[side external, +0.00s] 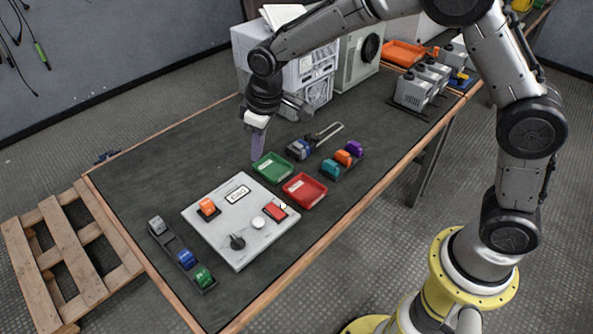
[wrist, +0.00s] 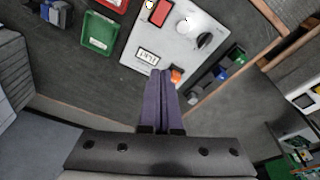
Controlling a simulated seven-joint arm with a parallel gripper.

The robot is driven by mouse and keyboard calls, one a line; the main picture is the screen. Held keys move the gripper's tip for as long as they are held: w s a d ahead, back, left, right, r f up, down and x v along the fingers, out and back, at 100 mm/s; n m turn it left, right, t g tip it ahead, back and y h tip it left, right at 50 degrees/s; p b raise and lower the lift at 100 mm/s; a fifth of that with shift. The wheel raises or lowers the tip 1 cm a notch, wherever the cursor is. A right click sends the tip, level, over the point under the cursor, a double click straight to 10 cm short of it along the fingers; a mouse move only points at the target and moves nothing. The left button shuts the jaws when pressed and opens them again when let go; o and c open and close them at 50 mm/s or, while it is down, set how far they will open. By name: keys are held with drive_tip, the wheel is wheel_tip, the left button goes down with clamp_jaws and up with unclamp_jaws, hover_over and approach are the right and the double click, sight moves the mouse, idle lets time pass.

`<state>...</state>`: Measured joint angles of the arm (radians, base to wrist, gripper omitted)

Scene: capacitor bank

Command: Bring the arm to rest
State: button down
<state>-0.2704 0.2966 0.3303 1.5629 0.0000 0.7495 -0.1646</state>
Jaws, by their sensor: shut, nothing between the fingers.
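My gripper (side external: 257,156) points down above the dark table, just behind the green tray (side external: 272,167). In the wrist view its two purple fingers (wrist: 161,78) are together with nothing between them. The light grey panel (side external: 240,219) carries an orange capacitor (side external: 208,206), a small display (side external: 237,195), a black knob (side external: 237,242), a white round button (side external: 258,222) and a red switch (side external: 275,212). The panel also shows in the wrist view (wrist: 172,47), where the fingertips overlap its edge near the orange capacitor (wrist: 176,75). The display's text is too small to read surely.
A red tray (side external: 305,190) lies right of the green one. One rack (side external: 182,254) holds grey, blue and green capacitors; another (side external: 343,161) holds teal, orange and purple ones. A tool (side external: 314,143) lies behind the trays. Grey equipment (side external: 305,75) stands at the back.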

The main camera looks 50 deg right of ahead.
drive_tip(key=s+d+r+m+t, duration=0.1)
drive_tip(key=s+d+r+t, duration=0.1)
drive_tip(key=s+d+r, duration=0.5)
drive_tip(key=s+d+r+m+t, duration=0.1)
drive_tip(key=s+d+r, duration=0.1)
drive_tip(key=s+r, duration=0.5)
drive_tip(key=s+d+f+m, duration=0.1)
drive_tip(key=s+d, duration=0.1)
drive_tip(key=s, duration=0.6)
drive_tip(key=s+d+m, duration=0.2)
drive_tip(key=s, duration=0.6)
drive_tip(key=shift+f+h, duration=0.3)
drive_tip(key=shift+f, duration=0.05)
